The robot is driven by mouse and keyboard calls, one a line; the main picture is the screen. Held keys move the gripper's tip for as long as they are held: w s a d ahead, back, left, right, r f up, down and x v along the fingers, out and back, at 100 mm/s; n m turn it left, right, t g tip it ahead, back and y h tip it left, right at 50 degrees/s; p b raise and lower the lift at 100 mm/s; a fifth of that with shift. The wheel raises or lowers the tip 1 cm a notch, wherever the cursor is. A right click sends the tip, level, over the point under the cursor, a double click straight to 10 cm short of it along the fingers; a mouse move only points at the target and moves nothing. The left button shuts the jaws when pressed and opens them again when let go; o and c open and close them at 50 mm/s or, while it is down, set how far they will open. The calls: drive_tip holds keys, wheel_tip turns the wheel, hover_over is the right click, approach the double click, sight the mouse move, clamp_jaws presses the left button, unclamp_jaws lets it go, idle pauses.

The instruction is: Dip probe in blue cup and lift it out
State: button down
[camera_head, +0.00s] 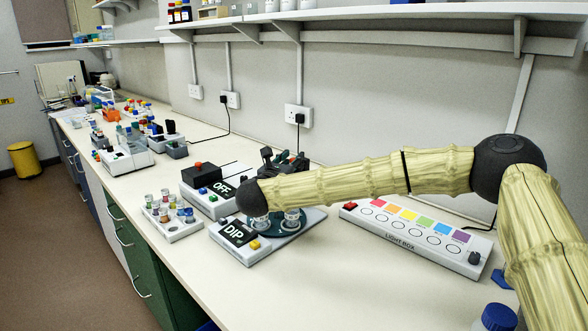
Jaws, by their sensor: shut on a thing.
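My forearm crosses the picture from the right to a dark wrist joint above the station marked DIP (238,232). The black parts of my gripper (284,163) show behind the forearm, above the back of this station. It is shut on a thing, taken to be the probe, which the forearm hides. A round teal plate (275,231) on the station bears a clear cup (260,224) and a second clear cup (292,219). The forearm covers their upper parts. I cannot make out which cup is blue, or whether the probe is in one.
A box marked OFF (220,189) with a red button stands left of the forearm. A white rack (174,228) of small vials is at the bench's front edge. The light box (415,238) lies to the right. A blue-capped bottle (498,317) is at the lower right. Shelves run above.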

drive_tip(key=shift+d+r, duration=0.1)
drive_tip(key=shift+r, duration=0.2)
drive_tip(key=c, duration=1.3)
unclamp_jaws()
drive_tip(key=shift+f, duration=0.1)
drive_tip(key=shift+s, duration=0.15)
drive_tip(key=v, duration=1.1)
drive_tip(key=shift+s, duration=0.3)
